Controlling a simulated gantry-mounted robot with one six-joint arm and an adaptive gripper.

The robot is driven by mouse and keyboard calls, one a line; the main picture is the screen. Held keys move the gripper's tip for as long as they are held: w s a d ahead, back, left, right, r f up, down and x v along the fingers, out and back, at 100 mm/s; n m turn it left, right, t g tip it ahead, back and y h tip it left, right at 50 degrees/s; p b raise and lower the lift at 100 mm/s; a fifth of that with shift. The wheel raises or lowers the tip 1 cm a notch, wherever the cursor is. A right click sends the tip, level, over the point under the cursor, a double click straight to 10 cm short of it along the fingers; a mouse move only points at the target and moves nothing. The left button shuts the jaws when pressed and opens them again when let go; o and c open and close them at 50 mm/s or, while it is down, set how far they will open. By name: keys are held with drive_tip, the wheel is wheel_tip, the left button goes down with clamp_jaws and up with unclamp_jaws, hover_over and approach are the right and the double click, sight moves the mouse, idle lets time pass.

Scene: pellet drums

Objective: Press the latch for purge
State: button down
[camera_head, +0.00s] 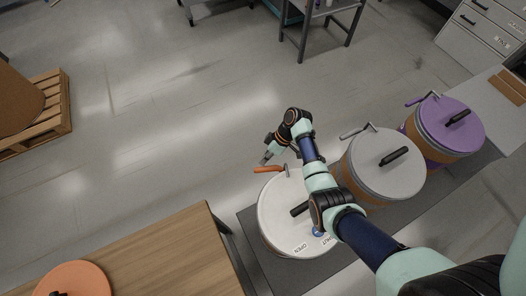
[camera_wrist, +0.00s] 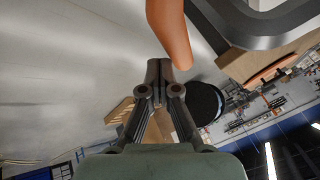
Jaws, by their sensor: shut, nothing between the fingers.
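Three lidded drums stand in a row, each with a latch lever at its rim. The near drum (camera_head: 275,215) has a white lid, a black handle and an orange latch (camera_head: 268,169). The middle drum (camera_head: 380,165) has a grey latch (camera_head: 355,131), and the right drum (camera_head: 455,120) has a purple lid and purple latch (camera_head: 420,99). I cannot read which one is purge. My gripper (camera_head: 265,160) is shut and empty, just above the orange latch. In the wrist view the orange latch (camera_wrist: 172,30) is close beside the fingertips (camera_wrist: 160,64); I cannot tell whether they touch.
The near lid bears OPEN and SHUT markings (camera_head: 312,240), partly hidden by my arm. A wooden table (camera_head: 165,255) with an orange lid (camera_head: 80,282) is at the lower left. The drums stand on a dark mat (camera_head: 255,225).

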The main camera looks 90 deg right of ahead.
sight(261, 168)
drive_tip(key=shift+w+a+r+n+g+y+p, duration=0.15)
drive_tip(key=shift+a+n+p, duration=0.15)
drive_tip(key=shift+a+n, duration=0.15)
drive_tip(key=shift+w+a+f+n+g+y+p, duration=0.15)
drive_tip(key=shift+a+n+p, duration=0.15)
drive_tip(key=shift+a, duration=0.75)
drive_tip(key=d+r+b, duration=0.2)
drive_tip(key=d+r, duration=0.6)
drive_tip(key=r, duration=0.1)
drive_tip(key=shift+w+d, duration=0.4)
drive_tip(key=shift+w, duration=0.05)
